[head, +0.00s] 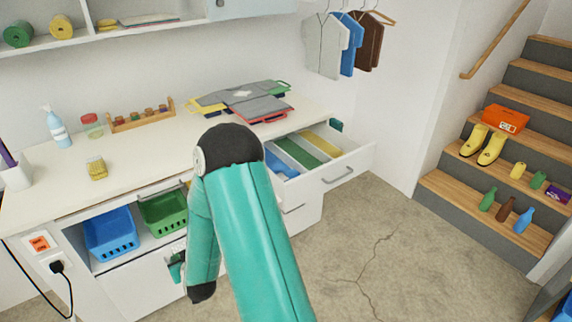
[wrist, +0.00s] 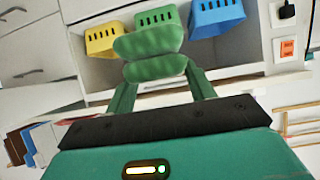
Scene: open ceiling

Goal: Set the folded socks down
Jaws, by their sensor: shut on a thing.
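The folded socks (wrist: 148,43) are a green, rounded, two-layered bundle in the wrist view. My gripper (wrist: 156,70) is shut on them, with one green finger at each side. In the wrist view the socks appear in front of a yellow basket (wrist: 101,43), a green basket (wrist: 157,17) and a blue basket (wrist: 214,16), apparently still apart from them. In the head view the blue basket (head: 110,236) and the green basket (head: 163,213) sit in an open shelf under the counter. My arm hides most of the yellow basket and the gripper there.
An open drawer (head: 350,165) with coloured compartments juts out right of my arm. The counter (head: 140,150) holds folded clothes (head: 243,98), a spice rack (head: 143,117) and bottles. A socket with a black plug (head: 57,267) is left of the baskets. Stairs (head: 490,200) with items stand right; the floor between is clear.

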